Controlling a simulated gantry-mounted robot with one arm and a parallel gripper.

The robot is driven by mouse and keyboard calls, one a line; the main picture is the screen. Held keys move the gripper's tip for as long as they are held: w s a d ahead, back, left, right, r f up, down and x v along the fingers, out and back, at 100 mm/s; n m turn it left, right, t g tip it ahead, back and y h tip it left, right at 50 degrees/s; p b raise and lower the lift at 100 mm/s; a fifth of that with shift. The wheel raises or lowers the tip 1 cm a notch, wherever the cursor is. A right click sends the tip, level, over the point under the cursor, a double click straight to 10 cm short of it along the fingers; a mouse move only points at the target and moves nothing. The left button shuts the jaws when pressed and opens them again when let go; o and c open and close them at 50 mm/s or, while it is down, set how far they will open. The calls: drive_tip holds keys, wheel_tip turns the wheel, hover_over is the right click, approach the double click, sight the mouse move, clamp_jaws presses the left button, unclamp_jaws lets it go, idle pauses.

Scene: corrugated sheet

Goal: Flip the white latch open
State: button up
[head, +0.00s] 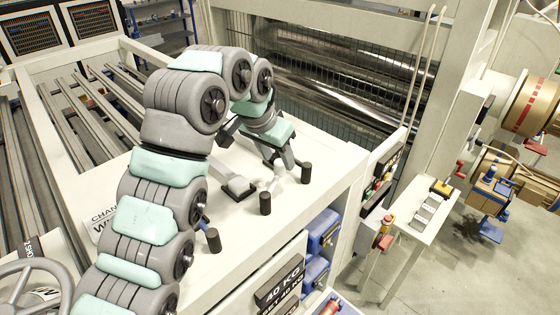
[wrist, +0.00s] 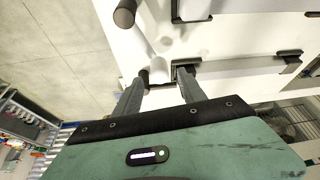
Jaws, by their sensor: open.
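The white latch (head: 276,180) is a small pale lever on the white machine top, just below my gripper in the head view. In the wrist view, a white lever-like part (wrist: 160,42) against the white surface lies just ahead of my fingertips; its outline is hard to make out. My gripper (head: 280,164) points down at the latch, and the wrist view shows its two dark fingers (wrist: 162,76) apart. I see nothing held between them. Whether a finger touches the latch is unclear, and the fingers partly cover that area.
Black cylindrical knobs stand close by: one right of the gripper (head: 306,172), one in front (head: 265,203) and one nearer (head: 213,240). A grey-and-black fitting (head: 238,188) sits to the left. The machine top ends at an edge on the right, above blue bins (head: 322,230).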

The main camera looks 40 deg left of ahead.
sight(279, 161)
drive_tip(key=shift+x, duration=1.6)
drive_tip(key=shift+c, duration=0.3)
clamp_jaws()
